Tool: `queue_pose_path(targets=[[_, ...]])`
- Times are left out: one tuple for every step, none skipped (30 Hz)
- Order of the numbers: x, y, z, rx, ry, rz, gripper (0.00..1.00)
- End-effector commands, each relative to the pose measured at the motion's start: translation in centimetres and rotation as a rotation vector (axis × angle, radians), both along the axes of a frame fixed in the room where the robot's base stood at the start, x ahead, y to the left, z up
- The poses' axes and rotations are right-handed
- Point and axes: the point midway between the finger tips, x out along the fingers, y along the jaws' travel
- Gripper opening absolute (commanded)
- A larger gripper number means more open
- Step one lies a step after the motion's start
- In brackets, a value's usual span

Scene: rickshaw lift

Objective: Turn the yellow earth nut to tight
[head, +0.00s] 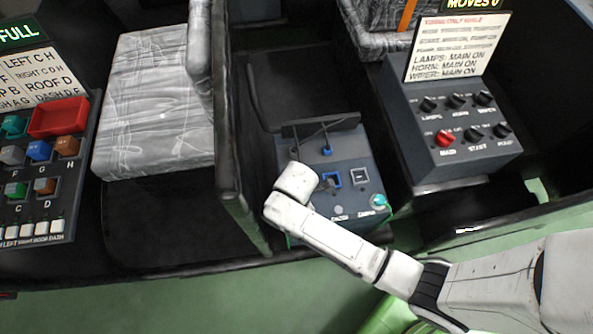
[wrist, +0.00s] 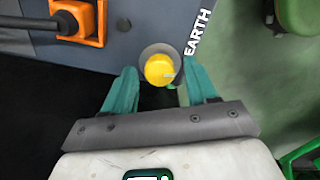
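The yellow earth nut (wrist: 160,70) shows in the wrist view as a round knob with a small pale mark on its right side. It sits on a grey disc beside the white EARTH label (wrist: 198,32). My gripper (wrist: 161,78) is open, with one teal finger on each side of the nut. Gaps show between both fingers and the nut, and nothing is held. How deep the fingertips reach cannot be told. In the head view my white arm reaches to the grey-blue box (head: 352,168), and neither the nut nor my fingers can be made out there.
An orange fitting with a dark plug (wrist: 82,22) is at the upper left of the wrist view. A green rounded part (wrist: 298,15) is at the upper right. In the head view a switch panel (head: 460,135) stands right of the box, and a grey seat (head: 155,105) left.

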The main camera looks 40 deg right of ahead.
Motion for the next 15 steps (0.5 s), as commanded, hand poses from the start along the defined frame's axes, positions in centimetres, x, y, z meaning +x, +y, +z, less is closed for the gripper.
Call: queue_pose_path(targets=[[0.0,0.0,0.01,0.0,0.0,0.0,0.52],[0.0,0.0,0.01,0.0,0.0,0.0,0.5],[0.0,0.0,0.01,0.0,0.0,0.0,0.46],[0.0,-0.01,0.02,0.0,0.0,0.0,0.43],[0.0,-0.01,0.02,0.0,0.0,0.0,0.4],[0.0,-0.01,0.02,0.0,0.0,0.0,0.36],[0.0,-0.01,0.02,0.0,0.0,0.0,0.33],[-0.01,-0.01,0.02,0.0,0.0,0.0,0.3],[-0.01,-0.01,0.02,0.0,0.0,0.0,0.27],[-0.01,-0.01,0.02,0.0,0.0,0.0,0.24],[-0.01,-0.01,0.02,0.0,0.0,0.0,0.21],[-0.01,-0.01,0.02,0.0,0.0,0.0,0.17],[-0.02,-0.01,0.02,0.0,0.001,0.0,0.14],[-0.02,-0.01,0.02,0.0,0.001,0.0,0.11],[-0.02,-0.01,0.02,0.0,0.001,0.0,0.07]])
